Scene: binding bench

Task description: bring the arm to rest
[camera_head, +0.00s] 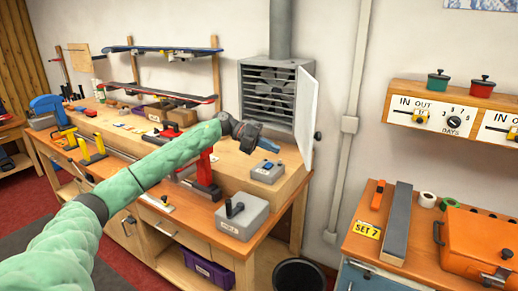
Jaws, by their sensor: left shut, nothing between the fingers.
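My left arm comes in from the lower left in a pale green sleeve and reaches up over the bench. My left gripper (247,134) is at its end, dark, in front of the open metal fan cabinet (267,85). It is shut and holds nothing that I can see. It appears to be above the wooden bench (282,190), apart from the things on it. My right gripper is not in view.
The cabinet's white door (306,115) is swung open. An orange case (482,246) sits on the right bench.

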